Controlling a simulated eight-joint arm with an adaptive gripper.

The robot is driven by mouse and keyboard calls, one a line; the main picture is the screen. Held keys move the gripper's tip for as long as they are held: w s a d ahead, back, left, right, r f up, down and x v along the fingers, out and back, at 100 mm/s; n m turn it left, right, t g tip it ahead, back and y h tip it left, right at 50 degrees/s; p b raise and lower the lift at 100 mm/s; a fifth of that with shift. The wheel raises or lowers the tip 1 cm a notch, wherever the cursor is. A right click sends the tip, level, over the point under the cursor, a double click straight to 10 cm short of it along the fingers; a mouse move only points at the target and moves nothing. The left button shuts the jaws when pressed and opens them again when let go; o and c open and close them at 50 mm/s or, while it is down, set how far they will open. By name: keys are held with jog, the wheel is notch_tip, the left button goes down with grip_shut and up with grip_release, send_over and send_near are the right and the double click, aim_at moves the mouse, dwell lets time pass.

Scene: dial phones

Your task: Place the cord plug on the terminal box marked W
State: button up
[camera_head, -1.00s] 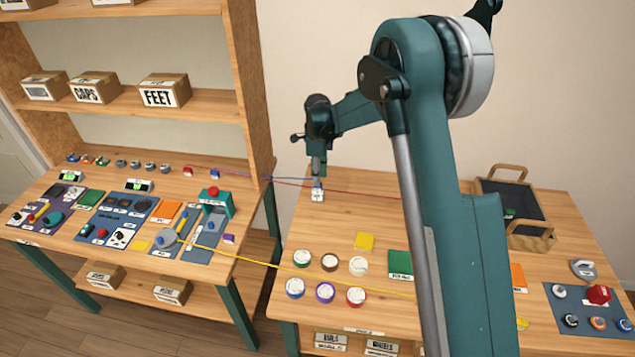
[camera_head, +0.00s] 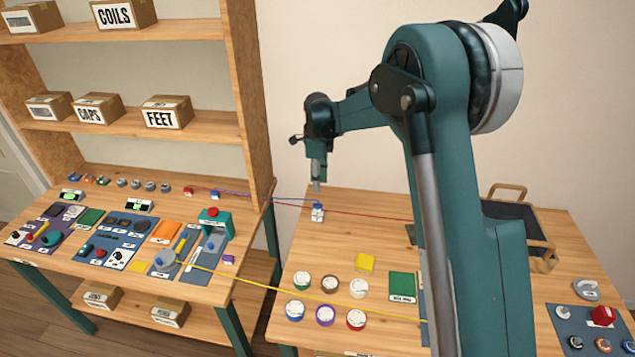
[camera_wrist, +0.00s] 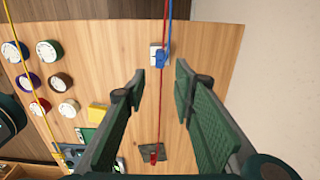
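A small white terminal box (camera_head: 318,217) stands on the right bench with a blue plug (camera_head: 318,206) on top; its marking is not readable. Both show in the wrist view, the white box (camera_wrist: 153,53) partly under the blue plug (camera_wrist: 161,58). A blue cord runs to the plug. My gripper (camera_head: 316,187) hangs just above the plug, apart from it. In the wrist view its fingers (camera_wrist: 160,73) are spread with nothing between them. A red plug (camera_wrist: 154,157) on a red cord lies at a dark square (camera_wrist: 152,151). I cannot tell which plug the task means.
A yellow cord (camera_head: 300,291) crosses the gap between the benches. Several round dials (camera_head: 325,316), a yellow block (camera_head: 365,262) and a green panel (camera_head: 402,286) lie on the right bench. A dark basket (camera_head: 512,219) stands behind my arm. The red cord (camera_head: 365,214) passes close to the box.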

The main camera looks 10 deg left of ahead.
dwell(0.6)
jog(key=s+d+r+n+t, duration=0.3)
jog(key=s+d+r+n, duration=0.5)
jog(key=s+d+r, duration=1.25)
jog(key=s+d+n+t, duration=0.1)
jog(key=s+d+n, duration=0.2)
jog(key=s+d, duration=0.2)
jog(key=s+d+f+n+t, duration=0.1)
jog(key=s+d+n, duration=0.2)
jog(key=s, duration=0.9)
jog(key=s+d+f+n+t, duration=0.1)
jog(key=s+d+n, duration=0.3)
jog(key=s+d, duration=0.4)
jog(key=shift+s+d+t, duration=0.3)
jog(key=shift+s+t, duration=0.05)
jog(key=shift+t, duration=0.25)
